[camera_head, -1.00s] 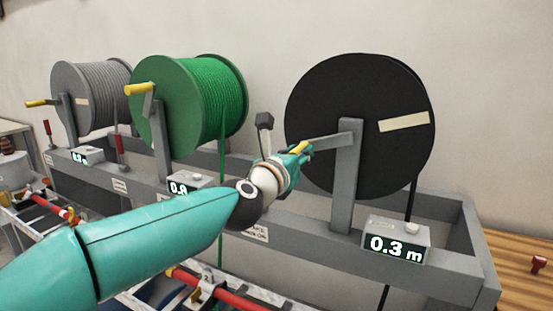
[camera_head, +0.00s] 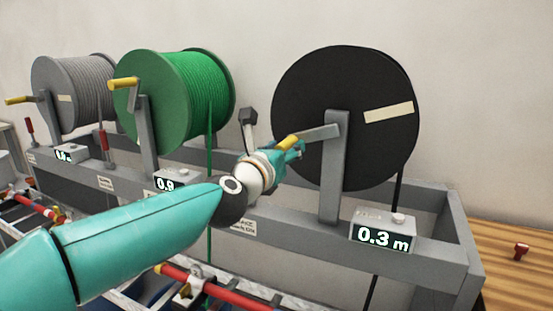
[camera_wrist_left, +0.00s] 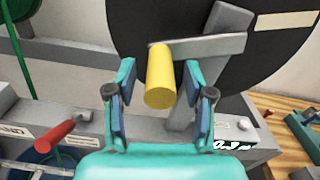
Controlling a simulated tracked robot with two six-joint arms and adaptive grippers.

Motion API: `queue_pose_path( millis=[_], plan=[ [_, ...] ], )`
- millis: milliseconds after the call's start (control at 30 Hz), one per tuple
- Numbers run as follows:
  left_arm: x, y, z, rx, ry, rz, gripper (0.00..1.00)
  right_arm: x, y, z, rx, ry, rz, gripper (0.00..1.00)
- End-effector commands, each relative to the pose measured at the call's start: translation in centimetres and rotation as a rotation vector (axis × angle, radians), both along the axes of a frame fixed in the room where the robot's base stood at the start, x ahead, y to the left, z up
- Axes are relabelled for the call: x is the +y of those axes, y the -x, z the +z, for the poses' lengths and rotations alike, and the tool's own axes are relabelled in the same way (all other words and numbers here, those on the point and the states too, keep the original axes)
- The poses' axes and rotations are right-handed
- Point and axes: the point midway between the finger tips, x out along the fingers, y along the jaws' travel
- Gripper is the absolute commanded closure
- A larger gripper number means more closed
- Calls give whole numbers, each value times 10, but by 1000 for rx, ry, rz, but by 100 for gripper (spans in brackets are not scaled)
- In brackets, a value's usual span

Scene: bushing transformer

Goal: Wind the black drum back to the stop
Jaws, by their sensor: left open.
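The black drum (camera_head: 345,110) stands on the grey frame at the right in the head view, with a pale strip (camera_head: 389,113) on its face. Its grey crank arm (camera_head: 318,132) points left and ends in a yellow handle (camera_head: 289,143). The counter box (camera_head: 383,232) below reads 0.3 m. My left gripper (camera_head: 290,150) is at the handle. In the left wrist view, the yellow handle (camera_wrist_left: 160,77) lies between the open fingers (camera_wrist_left: 159,95), with gaps visible on both sides. My right gripper is not in view.
A green drum (camera_head: 150,100) and a grey drum (camera_head: 75,90) stand to the left with their own yellow-handled cranks. The grey frame (camera_head: 440,255) runs beneath the drums. A wooden table (camera_head: 510,270) lies at the right.

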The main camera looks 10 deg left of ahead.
Motion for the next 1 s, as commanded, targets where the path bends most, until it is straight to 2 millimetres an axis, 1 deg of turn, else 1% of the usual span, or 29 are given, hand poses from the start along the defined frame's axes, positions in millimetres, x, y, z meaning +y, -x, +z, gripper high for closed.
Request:
queue_pose_path(
  millis=[167,400,500,600,700,800,1000],
  plan=[
    [4,21,1,-1,0,-2,47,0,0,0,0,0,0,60],
    [16,69,0,-1,0,-2,47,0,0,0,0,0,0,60],
    [20,87,0,0,1,-3,47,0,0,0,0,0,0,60],
    [23,100,-1,0,1,-3,47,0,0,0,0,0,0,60],
    [26,109,-1,1,0,-2,47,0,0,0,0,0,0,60],
    [26,113,-2,3,0,-2,47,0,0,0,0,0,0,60],
    [27,114,-2,3,0,-1,47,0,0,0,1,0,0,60]
  ],
)
